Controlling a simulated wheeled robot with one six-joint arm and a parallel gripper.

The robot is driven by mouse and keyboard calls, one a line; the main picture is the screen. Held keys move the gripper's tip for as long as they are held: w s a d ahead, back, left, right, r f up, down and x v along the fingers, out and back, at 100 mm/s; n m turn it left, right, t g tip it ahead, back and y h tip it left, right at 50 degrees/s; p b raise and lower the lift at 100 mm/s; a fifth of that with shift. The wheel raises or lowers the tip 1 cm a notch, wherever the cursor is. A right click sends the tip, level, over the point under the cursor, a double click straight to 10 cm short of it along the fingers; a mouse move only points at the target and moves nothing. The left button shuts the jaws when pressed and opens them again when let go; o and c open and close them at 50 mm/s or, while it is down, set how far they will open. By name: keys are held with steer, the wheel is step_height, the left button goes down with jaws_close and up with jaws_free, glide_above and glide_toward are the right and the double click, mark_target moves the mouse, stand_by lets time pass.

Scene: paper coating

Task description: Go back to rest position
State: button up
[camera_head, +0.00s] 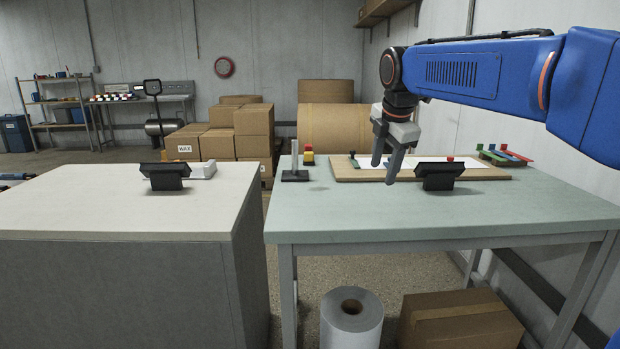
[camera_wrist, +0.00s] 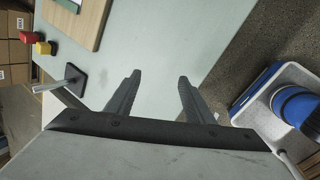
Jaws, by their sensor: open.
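My gripper (camera_head: 385,164) is open and empty in the head view, in the air over the green table (camera_head: 455,218). Its fingers point down, in front of the wooden board (camera_head: 490,172) and left of a small black tablet (camera_head: 440,175). In the wrist view my gripper (camera_wrist: 157,80) shows two dark fingers spread apart with nothing between them, the pale table top (camera_wrist: 150,40) below.
A black stand with an upright post (camera_head: 295,165) and a red-and-yellow block (camera_head: 309,156) stand left of the board. Colored tools (camera_head: 505,155) lie at the back right. A white counter (camera_head: 100,215) stands left. A paper roll (camera_head: 351,320) and carton (camera_head: 460,320) are under the table.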

steer(key=s+d+f+m, duration=0.3)
steer(key=s+f+m, duration=0.4)
steer(key=s, duration=0.5)
steer(key=s+d+f+m, duration=0.4)
steer(key=s+f+m, duration=0.3)
steer(key=s, duration=0.5)
steer(key=s+d+f+m, duration=0.3)
steer(key=s+f+m, duration=0.5)
steer(key=s+f, duration=0.2)
steer(key=shift+s+d, duration=0.15)
steer(key=shift+s, duration=0.95)
steer(key=shift+r, duration=0.1)
